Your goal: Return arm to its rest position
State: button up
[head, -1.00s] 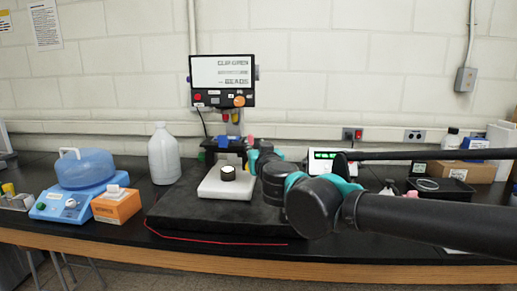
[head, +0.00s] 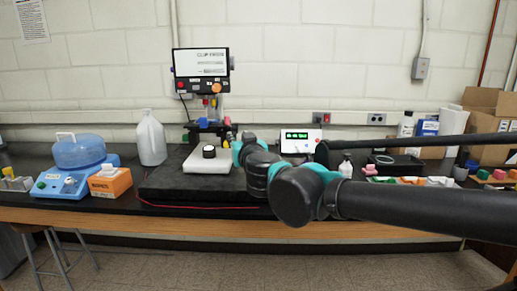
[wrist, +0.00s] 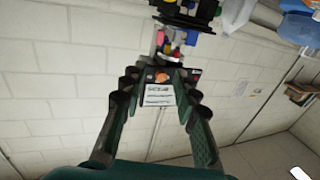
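My arm reaches in from the right edge of the head view, with dark links and teal joints, in front of the bench. Its far end is by the black platform (head: 165,190), and my gripper cannot be made out there. In the wrist view my gripper (wrist: 159,75) shows two dark green fingers set apart. The gap between them is empty. Through it I see the screen (wrist: 160,95) of the test stand, well beyond the fingers and turned upside down. The same screen (head: 200,62) stands upright at the back of the bench in the head view.
A white plate with a round black piece (head: 209,152) lies on the platform. A blue device (head: 72,185), an orange box (head: 110,183) and a white jug (head: 151,140) stand left. A lit-display box (head: 298,141), bottles and cardboard boxes (head: 492,122) stand right. Floor in front is clear, except stools at left.

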jog(key=s+d+f+n+g+y, duration=0.1)
jog(key=s+d+f+g, duration=0.2)
jog(key=f, duration=0.8)
jog(key=d+f+n+g+y, duration=0.15)
jog(key=d+f+g, duration=0.25)
jog(key=f, duration=0.8)
jog(key=s+d+f+m+g+h, duration=0.2)
jog(key=s+d+f, duration=0.4)
jog(key=d, duration=0.3)
jog(key=s+d+f+m+g+h, duration=0.3)
jog(key=s+d+f+g+h, duration=0.1)
jog(key=d+f, duration=0.4)
jog(key=shift+s+d+f+m+h, duration=0.35)
jog(key=shift+s+d+f+h, duration=0.05)
jog(key=shift+s+f+h, duration=0.45)
